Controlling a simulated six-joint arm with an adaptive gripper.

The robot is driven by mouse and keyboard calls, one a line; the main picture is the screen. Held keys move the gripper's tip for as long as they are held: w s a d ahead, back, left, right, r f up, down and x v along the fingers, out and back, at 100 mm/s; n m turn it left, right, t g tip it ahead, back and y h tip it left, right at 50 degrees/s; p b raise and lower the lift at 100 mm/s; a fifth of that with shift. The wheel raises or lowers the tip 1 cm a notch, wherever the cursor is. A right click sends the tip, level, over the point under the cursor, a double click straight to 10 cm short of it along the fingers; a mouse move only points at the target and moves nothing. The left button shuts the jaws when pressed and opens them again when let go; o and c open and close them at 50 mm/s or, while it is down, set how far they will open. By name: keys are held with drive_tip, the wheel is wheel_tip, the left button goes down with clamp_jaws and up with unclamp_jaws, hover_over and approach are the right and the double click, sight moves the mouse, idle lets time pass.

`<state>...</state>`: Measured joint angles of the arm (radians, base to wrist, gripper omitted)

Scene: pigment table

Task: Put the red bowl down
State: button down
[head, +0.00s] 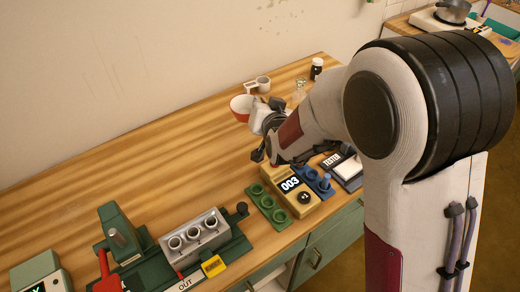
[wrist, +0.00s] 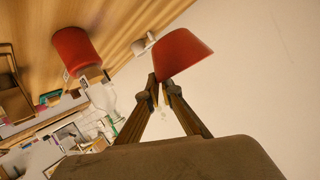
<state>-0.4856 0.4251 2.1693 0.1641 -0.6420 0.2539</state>
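The red bowl (head: 238,108), pale inside, shows at my gripper (head: 262,125) over the back part of the wooden table in the head view. In the wrist view the red bowl (wrist: 184,52) is at the tips of my gripper's two fingers (wrist: 160,82). The fingertips come close together at the bowl's edge, and I appear to pinch its rim. The bowl looks tilted in the wrist view. Whether its base touches the table I cannot tell. In the head view my gripper partly hides it.
A white cup (head: 263,83) and a dark bottle (head: 316,68) stand behind the bowl. A red cylinder (wrist: 77,50) shows in the wrist view. A yellow meter (head: 290,190) and green tray (head: 267,207) are in front. Bare wooden table (head: 150,150) lies left of the bowl.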

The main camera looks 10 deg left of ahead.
drive_tip(key=shift+m+h, duration=0.4)
drive_tip(key=shift+h, duration=0.1)
drive_tip(key=d, duration=0.1)
drive_tip(key=s+d+f, duration=0.1)
drive_tip(key=d, duration=0.2)
drive_tip(key=shift+s+d+f, duration=0.15)
drive_tip(key=shift+s+f, duration=0.15)
drive_tip(key=shift+f, duration=0.05)
drive_tip(key=shift+f, duration=0.1)
drive_tip(key=shift+f, duration=2.8)
drive_tip(key=shift+f, duration=2.1)
drive_tip(key=shift+f, duration=0.45)
